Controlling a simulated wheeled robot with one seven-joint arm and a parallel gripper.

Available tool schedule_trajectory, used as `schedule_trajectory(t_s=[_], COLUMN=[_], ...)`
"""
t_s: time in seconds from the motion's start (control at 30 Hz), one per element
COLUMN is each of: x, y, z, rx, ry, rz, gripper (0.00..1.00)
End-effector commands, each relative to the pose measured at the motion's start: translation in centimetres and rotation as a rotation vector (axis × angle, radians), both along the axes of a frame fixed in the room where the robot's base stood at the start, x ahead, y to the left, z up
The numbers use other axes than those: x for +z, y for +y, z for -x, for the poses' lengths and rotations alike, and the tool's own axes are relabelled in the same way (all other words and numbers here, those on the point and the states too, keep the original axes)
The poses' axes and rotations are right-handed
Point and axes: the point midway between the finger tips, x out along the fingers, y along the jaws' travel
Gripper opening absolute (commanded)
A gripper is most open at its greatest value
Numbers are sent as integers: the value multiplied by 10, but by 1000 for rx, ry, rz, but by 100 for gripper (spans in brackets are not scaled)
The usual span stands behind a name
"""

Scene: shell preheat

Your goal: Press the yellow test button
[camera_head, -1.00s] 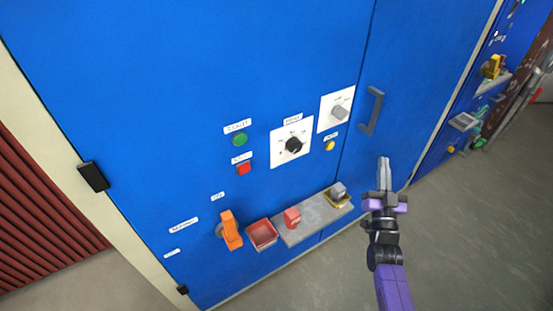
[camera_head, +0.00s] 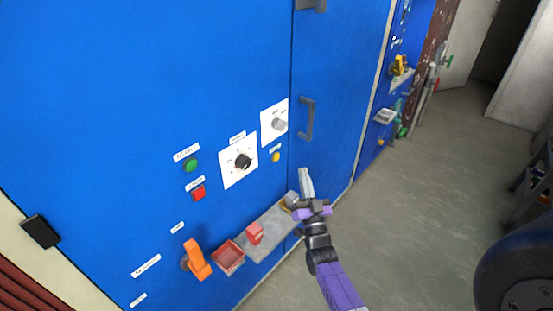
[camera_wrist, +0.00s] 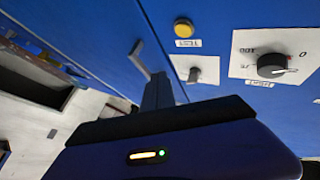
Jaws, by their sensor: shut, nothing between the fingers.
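The yellow test button (camera_head: 276,156) is on the blue cabinet front, below the grey knob's white plate and beside the door seam. In the wrist view the yellow button (camera_wrist: 183,28) shows near the top, with a TEST label next to it. My gripper (camera_head: 305,172) is shut and empty. In the head view its tips are right of the button and slightly lower, below the door handle. In the wrist view my gripper's fingers (camera_wrist: 158,92) are apart from the button, which appears above and to the right of them.
A black knob (camera_head: 243,161), grey knob (camera_head: 279,124), green button (camera_head: 191,165) and red button (camera_head: 198,193) are on the panel. A grey door handle (camera_head: 307,119) sticks out above my gripper. A grey shelf (camera_head: 273,232) with a red block (camera_head: 255,233) juts out below. Open floor lies right.

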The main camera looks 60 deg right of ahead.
Motion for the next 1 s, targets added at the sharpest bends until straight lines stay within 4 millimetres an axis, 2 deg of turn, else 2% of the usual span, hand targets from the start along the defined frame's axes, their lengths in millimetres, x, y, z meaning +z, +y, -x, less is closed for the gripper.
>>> schedule_trajectory(t_s=[0.3,0.5,0.7,1.0], x=[-1,-2,0,0], y=[-10,-14,-17,-17], z=[-42,-61,-70,-71], rx=[2,1,0,0], ry=[-1,-1,0,0], rz=[-1,1,0,0], gripper=[0,0,0,0])
